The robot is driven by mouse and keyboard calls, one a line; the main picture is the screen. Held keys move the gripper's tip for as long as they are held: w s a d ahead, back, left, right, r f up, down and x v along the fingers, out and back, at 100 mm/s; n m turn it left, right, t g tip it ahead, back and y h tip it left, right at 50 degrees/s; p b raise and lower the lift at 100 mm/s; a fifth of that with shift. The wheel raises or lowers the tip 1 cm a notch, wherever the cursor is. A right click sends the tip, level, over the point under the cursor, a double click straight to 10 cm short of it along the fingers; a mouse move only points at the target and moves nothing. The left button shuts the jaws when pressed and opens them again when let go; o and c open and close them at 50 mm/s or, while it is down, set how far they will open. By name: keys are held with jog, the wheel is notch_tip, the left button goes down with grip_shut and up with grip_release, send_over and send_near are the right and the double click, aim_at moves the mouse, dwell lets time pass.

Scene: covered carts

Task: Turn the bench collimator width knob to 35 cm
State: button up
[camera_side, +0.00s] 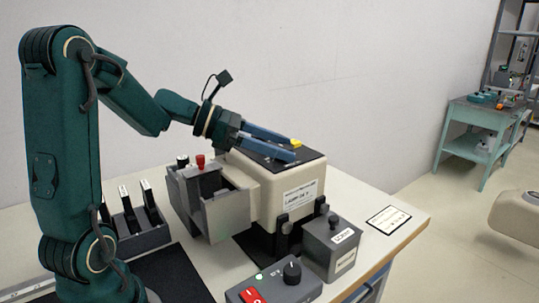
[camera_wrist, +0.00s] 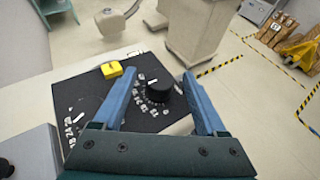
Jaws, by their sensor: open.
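The beige collimator box (camera_side: 262,190) stands on the bench with a black panel on top. In the wrist view, a round black knob (camera_wrist: 158,90) with a white pointer mark sits on this panel (camera_wrist: 100,88), ringed by white numbers too small to read surely. A second numbered dial (camera_wrist: 73,118) lies to its left, and a yellow piece (camera_wrist: 111,69) sits at the panel's far edge. My gripper (camera_side: 294,150) is over the panel; in the wrist view its open blue fingers (camera_wrist: 160,74) lie either side of the black knob, apart from it. Fingers hide the knob in the side view.
A grey unit with a red knob (camera_side: 200,160) stands left of the box. In front are a grey box with a black knob (camera_side: 333,235) and a control box with a red switch (camera_side: 252,296). A slotted tray (camera_side: 140,242) stands left; a card (camera_side: 388,220) lies right.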

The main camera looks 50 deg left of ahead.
jog(key=shift+w+d+f, duration=0.25)
jog(key=shift+w+d, duration=0.1)
jog(key=shift+w, duration=0.1)
grip_shut()
jog(key=shift+w+a+m+g+h, duration=0.1)
jog(key=shift+m+g+h, duration=0.4)
jog(key=shift+m+h, duration=0.2)
jog(key=shift+r+m+g+h, duration=0.1)
jog(key=shift+m+g+h, duration=1.4)
jog(key=shift+m+g, duration=0.5)
grip_release()
